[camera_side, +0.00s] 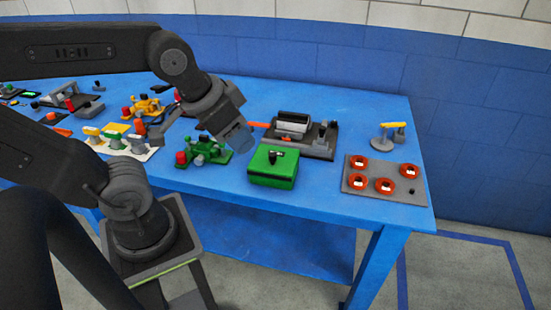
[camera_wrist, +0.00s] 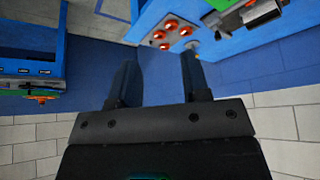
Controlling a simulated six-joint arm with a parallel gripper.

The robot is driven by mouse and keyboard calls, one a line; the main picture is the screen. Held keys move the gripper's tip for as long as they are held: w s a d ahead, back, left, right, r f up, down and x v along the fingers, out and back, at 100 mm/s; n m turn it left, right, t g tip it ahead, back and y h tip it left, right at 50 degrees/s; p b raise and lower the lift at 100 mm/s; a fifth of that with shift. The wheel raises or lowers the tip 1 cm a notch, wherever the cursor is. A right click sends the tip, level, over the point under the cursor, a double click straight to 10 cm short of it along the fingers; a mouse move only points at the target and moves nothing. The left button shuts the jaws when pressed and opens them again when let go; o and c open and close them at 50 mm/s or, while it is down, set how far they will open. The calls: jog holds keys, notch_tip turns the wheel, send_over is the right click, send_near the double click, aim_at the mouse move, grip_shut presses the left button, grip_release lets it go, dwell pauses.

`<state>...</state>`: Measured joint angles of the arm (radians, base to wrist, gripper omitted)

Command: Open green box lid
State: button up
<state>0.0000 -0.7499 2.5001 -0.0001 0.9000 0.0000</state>
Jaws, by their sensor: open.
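The green box (camera_side: 272,178) stands on the blue table in the side view. Its lid looks closed, with a small black handle (camera_side: 276,155) on top.
A green device with a red knob (camera_side: 203,152) stands left of the box. A grey unit with an orange handle (camera_side: 292,125) sits behind it. A grey plate with several red rings (camera_side: 383,183) lies to the right. Bare blue table (camera_side: 325,195) separates plate and box.

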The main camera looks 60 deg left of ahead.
jog(key=shift+o, duration=0.6)
jog(key=n+g, duration=0.6)
send_over(273, 154)
notch_tip(273, 154, down, 9)
notch_tip(273, 154, down, 14)
jog(key=shift+r, duration=0.15)
grip_shut()
